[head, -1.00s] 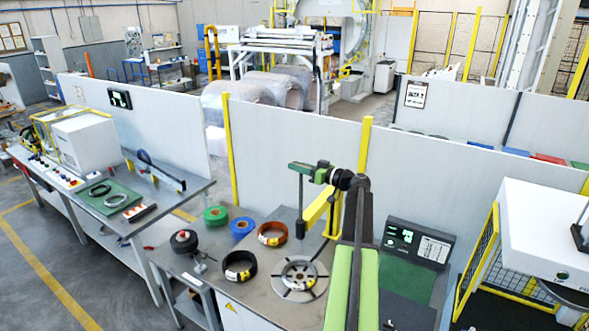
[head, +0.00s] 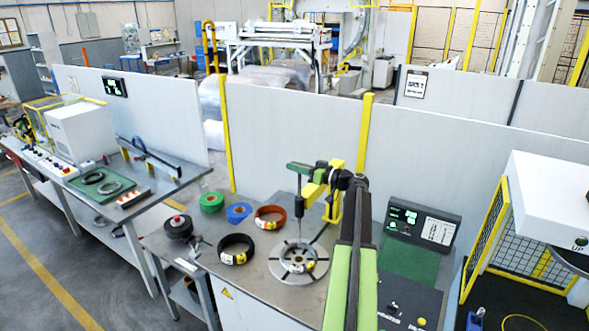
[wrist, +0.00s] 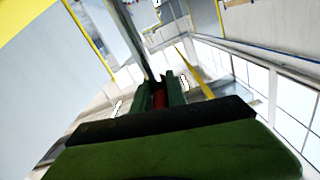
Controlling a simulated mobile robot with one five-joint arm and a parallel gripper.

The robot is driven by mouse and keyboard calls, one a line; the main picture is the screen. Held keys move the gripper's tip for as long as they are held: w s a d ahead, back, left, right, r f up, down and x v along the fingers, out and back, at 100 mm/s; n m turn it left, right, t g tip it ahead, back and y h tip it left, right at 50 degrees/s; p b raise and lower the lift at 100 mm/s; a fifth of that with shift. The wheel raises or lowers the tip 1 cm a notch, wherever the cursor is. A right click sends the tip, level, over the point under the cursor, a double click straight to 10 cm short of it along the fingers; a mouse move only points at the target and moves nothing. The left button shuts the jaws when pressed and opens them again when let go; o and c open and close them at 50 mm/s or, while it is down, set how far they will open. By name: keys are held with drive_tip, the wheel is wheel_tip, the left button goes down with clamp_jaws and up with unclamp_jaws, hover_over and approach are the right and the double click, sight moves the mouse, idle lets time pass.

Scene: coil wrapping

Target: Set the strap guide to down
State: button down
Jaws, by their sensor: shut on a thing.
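The strap guide is a yellow bracket (head: 336,207) with a dark upright rod (head: 299,206) hanging above the round spoked turntable (head: 274,267). A dark green bar (head: 302,168) crosses near the rod's top. My gripper (head: 320,174) reaches in at the bracket's upper end, and my arm hides part of it. In the wrist view, my gripper (wrist: 161,88) is shut on a small red part (wrist: 159,98) at the guide. The red part is mostly hidden. The guide's exact setting cannot be told.
A black coil (head: 236,249), an orange coil (head: 270,217), and green (head: 211,202) and blue (head: 238,212) rolls lie left of the turntable. A control panel (head: 421,228) stands at the right. A grey partition (head: 290,135) runs behind.

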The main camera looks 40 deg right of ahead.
wheel_tip(320, 180, down, 11)
drive_tip(key=b, duration=0.8)
drive_tip(key=shift+a+f+b, duration=0.1)
drive_tip(key=shift+a+b, duration=0.05)
drive_tip(key=shift+b, duration=0.25)
drive_tip(key=c, duration=1.4)
unclamp_jaws()
drive_tip(key=shift+o, duration=0.2)
drive_tip(key=v, duration=1.7)
drive_tip(key=shift+s, duration=0.25)
